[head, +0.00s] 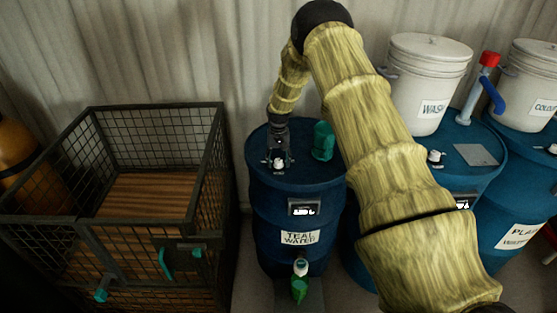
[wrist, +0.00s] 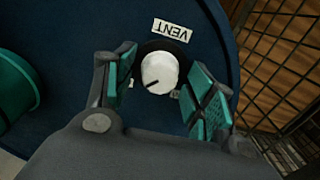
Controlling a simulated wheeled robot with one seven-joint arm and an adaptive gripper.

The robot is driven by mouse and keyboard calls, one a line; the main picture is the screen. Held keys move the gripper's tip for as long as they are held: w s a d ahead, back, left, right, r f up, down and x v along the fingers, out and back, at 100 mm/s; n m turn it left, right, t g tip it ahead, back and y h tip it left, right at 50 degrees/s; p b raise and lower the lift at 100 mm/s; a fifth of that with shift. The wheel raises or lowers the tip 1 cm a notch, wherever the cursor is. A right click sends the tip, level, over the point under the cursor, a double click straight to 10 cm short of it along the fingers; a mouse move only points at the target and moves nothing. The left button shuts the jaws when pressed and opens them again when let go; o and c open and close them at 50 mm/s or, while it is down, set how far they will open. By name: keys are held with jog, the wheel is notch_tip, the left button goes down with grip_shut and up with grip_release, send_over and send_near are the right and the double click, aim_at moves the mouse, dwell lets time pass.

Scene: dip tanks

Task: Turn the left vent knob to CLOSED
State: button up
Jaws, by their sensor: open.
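The left vent knob (wrist: 160,70) is a round white knob with a dark pointer line, on top of the left blue drum (head: 262,208) labelled TEAL WATER. In the wrist view, the pointer line lies toward the lower left. An upside-down VENT label (wrist: 172,30) is above the knob, and small white labels beside it are partly hidden and unreadable. My gripper (wrist: 163,80) is open, with one teal-padded finger on each side of the knob; gaps show between pads and knob. In the head view my gripper (head: 278,145) points down over the drum top by the knob (head: 279,163).
A green cap (head: 323,141) stands on the drum top right of my gripper. A wire-mesh cage (head: 110,190) stands close to the drum's left. More blue drums with white buckets (head: 427,85) stand to the right, partly behind my arm. A green-handled tap (head: 299,285) projects in front.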

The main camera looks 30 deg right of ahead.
jog(key=shift+s+r, duration=0.2)
jog(key=c, duration=1)
jog(key=shift+c, duration=0.2)
jog(key=shift+f+n, duration=0.1)
jog(key=shift+n, duration=0.2)
jog(key=n+b, duration=0.2)
jog(key=shift+f+n, duration=0.1)
jog(key=shift+n, duration=0.2)
jog(key=n+b, duration=0.3)
jog(key=n, duration=0.2)
jog(key=n+b, duration=0.1)
jog(key=n, duration=0.3)
jog(key=shift+n, duration=0.4)
jog(key=shift+n+b, duration=0.6)
jog(key=shift+n, duration=1.9)
